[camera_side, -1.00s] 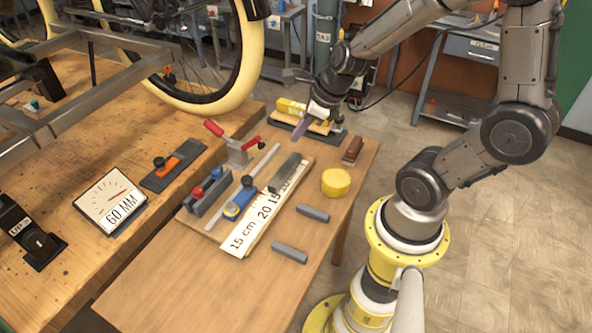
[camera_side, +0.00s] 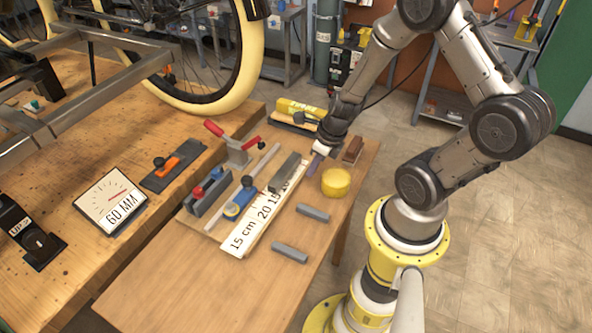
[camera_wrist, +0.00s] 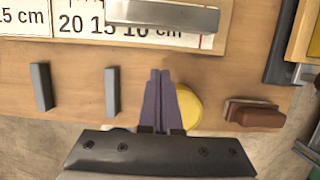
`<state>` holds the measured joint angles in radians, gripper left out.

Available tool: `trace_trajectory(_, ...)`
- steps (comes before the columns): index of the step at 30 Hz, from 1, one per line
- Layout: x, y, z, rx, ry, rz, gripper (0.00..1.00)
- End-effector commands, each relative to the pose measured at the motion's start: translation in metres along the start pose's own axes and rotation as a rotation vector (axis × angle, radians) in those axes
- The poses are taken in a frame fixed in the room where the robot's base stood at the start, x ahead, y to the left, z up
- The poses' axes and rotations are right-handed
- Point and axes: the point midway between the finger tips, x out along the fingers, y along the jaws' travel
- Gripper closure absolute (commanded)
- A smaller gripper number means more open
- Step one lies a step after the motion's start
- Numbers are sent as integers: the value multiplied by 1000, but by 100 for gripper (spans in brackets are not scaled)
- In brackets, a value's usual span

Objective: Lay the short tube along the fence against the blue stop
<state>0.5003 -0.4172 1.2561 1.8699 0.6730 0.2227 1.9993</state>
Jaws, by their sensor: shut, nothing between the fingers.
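Two small grey tubes lie apart on the bare table: one nearer the side camera (camera_side: 290,252), also in the wrist view (camera_wrist: 40,87), and one farther back (camera_side: 313,213), also in the wrist view (camera_wrist: 110,92). They look nearly alike in length. A longer grey piece (camera_side: 285,172) lies on the white scale (camera_side: 248,235). The blue stop (camera_side: 240,203) sits beside the scale, by a thin pale bar (camera_side: 268,160) that may be the fence. My gripper (camera_side: 314,167) has purple fingers, shut and empty (camera_wrist: 160,75), above the table near the scale's far end.
A yellow tin (camera_side: 336,181) stands close to my fingers, with a brown block (camera_side: 353,149) behind it. A red-handled clamp (camera_side: 233,145) rises behind the bar. A dark tray with a yellow item (camera_side: 292,108) is at the back. The table's front is clear.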

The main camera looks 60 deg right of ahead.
Motion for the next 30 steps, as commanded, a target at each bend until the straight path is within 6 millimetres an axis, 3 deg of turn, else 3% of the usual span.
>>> trace_trajectory(9,39,0,0,-2,0,1,100)
trace_trajectory(18,46,1,32,-2,1,1,100)
trace_trajectory(30,48,0,38,0,0,0,100)
